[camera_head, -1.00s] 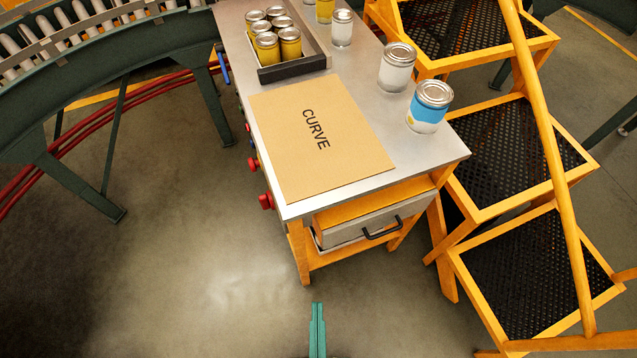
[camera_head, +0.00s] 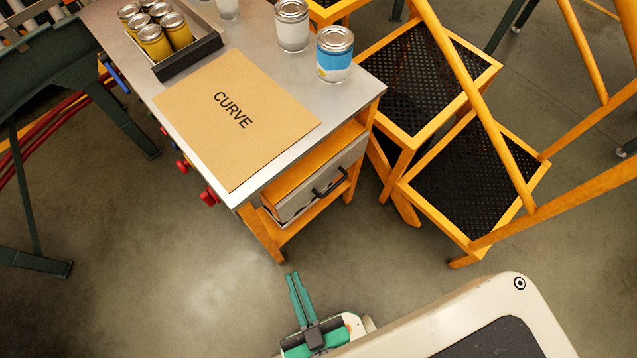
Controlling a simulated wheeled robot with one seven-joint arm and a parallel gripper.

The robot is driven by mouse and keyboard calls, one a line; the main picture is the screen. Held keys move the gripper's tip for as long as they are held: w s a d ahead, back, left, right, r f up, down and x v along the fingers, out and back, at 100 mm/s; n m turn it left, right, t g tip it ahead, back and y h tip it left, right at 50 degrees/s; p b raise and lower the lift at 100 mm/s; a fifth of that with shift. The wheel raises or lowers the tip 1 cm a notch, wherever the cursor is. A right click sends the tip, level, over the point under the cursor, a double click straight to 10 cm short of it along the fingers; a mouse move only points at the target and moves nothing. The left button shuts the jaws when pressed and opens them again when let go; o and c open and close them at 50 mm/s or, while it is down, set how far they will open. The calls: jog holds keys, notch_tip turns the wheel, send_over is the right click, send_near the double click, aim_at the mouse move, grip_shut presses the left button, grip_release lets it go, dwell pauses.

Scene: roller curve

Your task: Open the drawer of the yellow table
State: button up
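The yellow table has a grey metal top (camera_head: 290,140) and an orange-yellow frame (camera_head: 265,235). Its grey drawer (camera_head: 296,200) sits below the top at the near end, with a black bar handle (camera_head: 330,184) on its front. I cannot tell whether the drawer stands slightly out. My gripper (camera_head: 292,275), with teal fingers, is low in the picture, in front of and below the drawer, apart from the handle. Its fingers lie side by side with almost no gap and nothing visible between them.
A cardboard sheet marked CURVE (camera_head: 236,118), a dark-edged tray (camera_head: 190,60) of yellow jars and a blue-labelled can (camera_head: 335,55) are on the tabletop. Yellow steps (camera_head: 480,185) stand close on the right. A green conveyor leg (camera_head: 120,125) is left.

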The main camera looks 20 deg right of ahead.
jog(key=o, duration=0.5)
jog(key=shift+w+f, duration=0.1)
jog(key=shift+f, duration=0.2)
jog(key=n+g+h, duration=0.6)
jog(key=n+h, duration=0.6)
jog(key=n, duration=0.2)
send_near(332, 190)
jog(key=d, duration=0.2)
jog(key=x, duration=0.7)
jog(key=w+x, duration=0.1)
jog(key=x, duration=0.2)
jog(key=shift+a+f, duration=0.25)
grip_shut()
